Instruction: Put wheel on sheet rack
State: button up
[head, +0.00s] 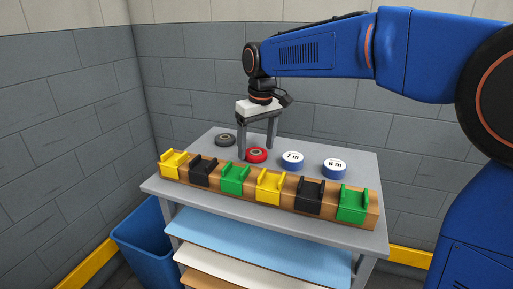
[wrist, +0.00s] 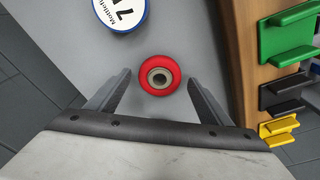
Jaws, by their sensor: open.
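A red wheel (head: 257,155) with a metal hub lies flat on the grey table top of the rack (head: 372,219). The red wheel also shows in the wrist view (wrist: 160,75), just beyond and between the fingertips. A dark grey wheel (head: 225,140) lies to its left in the head view. My gripper (head: 256,150) is open and points down at the red wheel, one finger on each side of it. The rack has shelves below with a blue sheet (head: 258,248) and a white sheet (head: 245,268). In the wrist view my gripper (wrist: 163,88) holds nothing.
Two blue discs with white labels (head: 292,160) (head: 335,168) lie to the right. A wooden bar (head: 286,202) with yellow, black and green holders runs along the table's front edge. A blue bin (head: 143,240) stands at left on the floor. Grey block walls stand behind.

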aim_at(259, 154)
notch_tip(259, 154, up, 11)
jog(key=s, duration=0.1)
jog(key=shift+d+r, duration=0.15)
jog(key=shift+d, duration=0.3)
jog(key=shift+s, duration=0.1)
